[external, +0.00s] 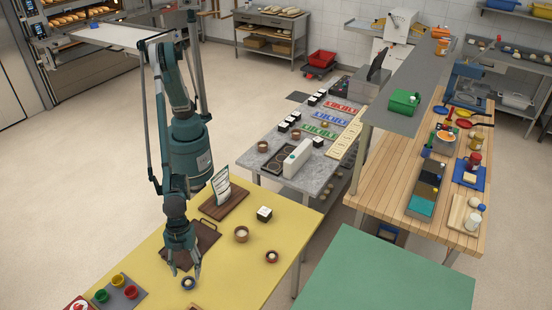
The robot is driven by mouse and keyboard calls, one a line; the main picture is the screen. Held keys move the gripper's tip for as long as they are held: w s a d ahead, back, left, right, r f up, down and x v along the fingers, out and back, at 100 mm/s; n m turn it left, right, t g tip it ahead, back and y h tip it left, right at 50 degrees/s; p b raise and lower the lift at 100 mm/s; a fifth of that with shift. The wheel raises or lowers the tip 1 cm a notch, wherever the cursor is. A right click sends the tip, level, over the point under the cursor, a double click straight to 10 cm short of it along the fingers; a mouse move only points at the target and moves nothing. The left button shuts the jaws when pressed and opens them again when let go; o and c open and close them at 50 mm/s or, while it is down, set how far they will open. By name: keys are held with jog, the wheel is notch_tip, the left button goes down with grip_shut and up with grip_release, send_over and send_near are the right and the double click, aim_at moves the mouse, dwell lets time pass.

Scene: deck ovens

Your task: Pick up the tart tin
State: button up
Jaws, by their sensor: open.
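My gripper (184,268) points down over the front part of the yellow table (225,285), with its fingers apart and nothing visible between them. A small round dark-rimmed dish with a pale middle (188,283) sits on the table just below the fingertips. It may be the tart tin, but it is too small to tell. A gap between fingers and dish cannot be judged from this view. A small reddish-brown round dish (271,257) stands to the right, and a brown bowl with pale contents (241,234) stands farther back.
A dark wooden board (204,236) lies behind my gripper. Another board (234,200) holds an upright card. A black-and-white block (264,214) stands nearby. A grey tray (128,297) with red, yellow and green cups is at front left. The table's right front is clear.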

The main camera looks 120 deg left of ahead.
aim_at(189, 286)
jog(key=shift+f, duration=0.1)
jog(key=shift+x, duration=2.5)
jog(key=shift+d, duration=0.1)
jog(key=c, duration=1)
